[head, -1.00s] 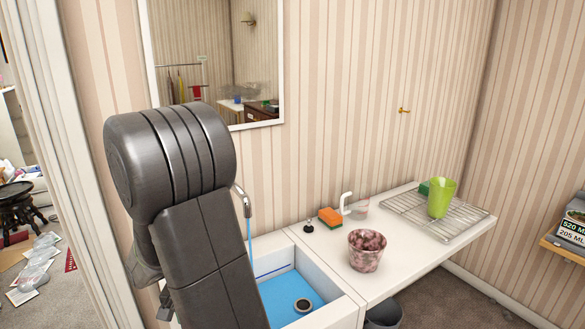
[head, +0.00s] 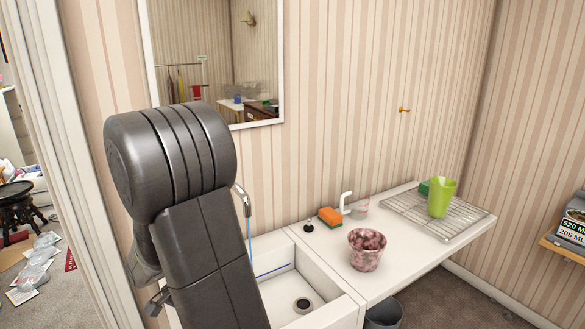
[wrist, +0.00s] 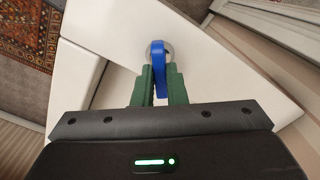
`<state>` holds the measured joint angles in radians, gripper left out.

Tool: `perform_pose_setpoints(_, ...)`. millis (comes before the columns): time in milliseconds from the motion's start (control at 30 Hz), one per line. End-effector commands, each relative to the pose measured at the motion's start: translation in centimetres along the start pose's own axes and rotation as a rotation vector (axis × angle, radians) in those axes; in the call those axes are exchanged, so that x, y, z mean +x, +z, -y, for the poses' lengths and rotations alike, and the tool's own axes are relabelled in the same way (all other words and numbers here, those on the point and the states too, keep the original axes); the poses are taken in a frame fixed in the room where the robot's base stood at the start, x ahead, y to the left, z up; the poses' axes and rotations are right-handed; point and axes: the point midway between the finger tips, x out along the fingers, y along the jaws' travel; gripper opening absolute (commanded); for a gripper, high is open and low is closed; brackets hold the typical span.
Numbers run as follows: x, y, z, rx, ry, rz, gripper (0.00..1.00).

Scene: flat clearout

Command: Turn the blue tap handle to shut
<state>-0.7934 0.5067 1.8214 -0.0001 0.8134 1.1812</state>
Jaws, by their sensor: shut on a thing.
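The blue tap handle (wrist: 158,68) is in the wrist view, an upright blue bar on a round metal base. My gripper (wrist: 159,82) has its two green fingers shut on it, one on each side. In the head view my dark arm hides the handle and the gripper. The metal tap spout (head: 242,198) shows beside my arm, with a thin blue stream of water (head: 249,232) falling from it. The white sink basin (head: 283,283) below shows its bare floor and a dark drain (head: 302,304).
The white counter (head: 398,250) right of the sink holds a marbled pink pot (head: 367,250), an orange sponge (head: 330,217), a clear glass (head: 359,208) and a wire rack (head: 420,215) with a green cup (head: 440,197). A mirror (head: 213,60) hangs on the wall behind.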

Motion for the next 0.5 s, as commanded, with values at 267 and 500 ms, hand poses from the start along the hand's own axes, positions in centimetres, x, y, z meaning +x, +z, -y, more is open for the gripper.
perform_pose_setpoints(267,0.00,0.01,0.00,0.043,0.000,0.000,0.00)
perform_pose_setpoints(500,0.01,0.01,0.00,0.122,0.000,0.000,0.00)
